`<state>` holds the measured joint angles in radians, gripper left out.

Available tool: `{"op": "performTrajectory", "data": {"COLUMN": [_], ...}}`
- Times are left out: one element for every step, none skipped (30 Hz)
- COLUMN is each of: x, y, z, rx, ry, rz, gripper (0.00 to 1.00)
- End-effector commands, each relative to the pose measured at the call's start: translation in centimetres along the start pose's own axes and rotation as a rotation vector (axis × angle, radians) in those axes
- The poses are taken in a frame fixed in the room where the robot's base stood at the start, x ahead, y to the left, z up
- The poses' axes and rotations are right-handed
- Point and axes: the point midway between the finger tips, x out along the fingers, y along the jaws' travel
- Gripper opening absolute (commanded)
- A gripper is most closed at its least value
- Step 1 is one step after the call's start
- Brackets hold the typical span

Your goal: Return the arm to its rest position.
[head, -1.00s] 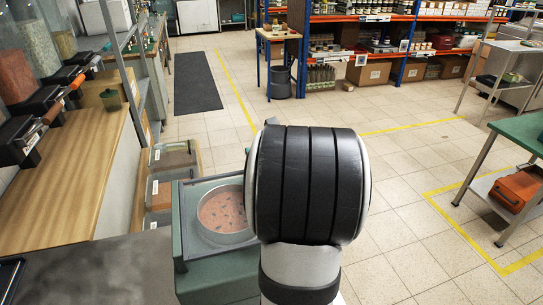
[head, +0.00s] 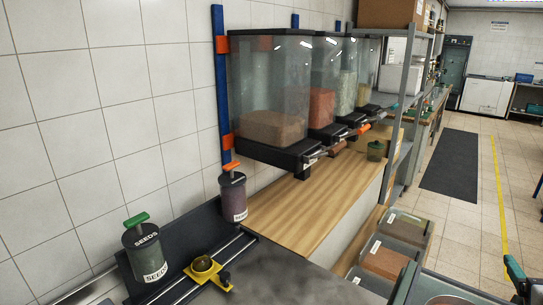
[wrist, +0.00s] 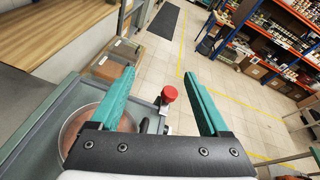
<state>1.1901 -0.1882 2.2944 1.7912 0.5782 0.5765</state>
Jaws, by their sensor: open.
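My gripper (wrist: 160,76) shows in the wrist view with its two teal fingers spread wide. Nothing is held between them. A red round knob (wrist: 169,93) shows in the gap, lower down and beyond the fingers; I cannot tell what it belongs to. The left finger partly hides a round pan (wrist: 73,129) in a grey-green frame. In the head view, only a sliver of the pan (head: 455,300) shows at the bottom edge. Most of my arm is outside the head view.
Clear dispensers (head: 275,95) hang along the left wall above a wooden counter (head: 310,205). Two lidded canisters, one green (head: 146,252) and one purple-brown (head: 233,196), stand near a rail with a yellow carriage (head: 207,270). Open tiled floor (wrist: 215,115) lies ahead.

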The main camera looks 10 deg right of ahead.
Motion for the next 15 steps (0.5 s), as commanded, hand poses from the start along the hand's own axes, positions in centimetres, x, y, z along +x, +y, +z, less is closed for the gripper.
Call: {"op": "performTrajectory", "data": {"x": [0.9, 1.1, 1.1, 0.9, 0.6, -0.1, -0.8, -1.6, -2.8, -3.9, -5.1, -6.8, -7.7, -8.4, -9.6], "y": [2.3, 3.7, 5.6, 7.1, 8.5, 10.3, 11.6, 12.9, 15.1, 17.1, 19.0, 21.5, 23.4, 25.4, 27.9], "z": [4.7, 7.5, 11.1, 13.6, 16.0, 18.9, 21.0, 23.0, 25.0, 25.9, 26.8, 27.9, 27.1, 25.4, 23.1], "rx": [-0.152, -0.247, -0.364, -0.442, -0.514, -0.599, -0.657, -0.711, -0.789, -0.86, -0.928, -1.018, -1.086, -1.154, -1.241], "ry": [-0.077, -0.126, -0.191, -0.239, -0.288, -0.35, -0.396, -0.443, -0.503, -0.551, -0.601, -0.672, -0.704, -0.725, -0.757], "rz": [0.043, 0.06, 0.076, 0.085, 0.091, 0.094, 0.094, 0.091, 0.103, 0.127, 0.146, 0.167, 0.211, 0.276, 0.365], "gripper": [0.79, 0.79, 0.79, 0.79, 0.79, 0.79, 0.79, 0.79, 0.79, 0.79, 0.79, 0.79, 0.79, 0.79, 0.79]}}
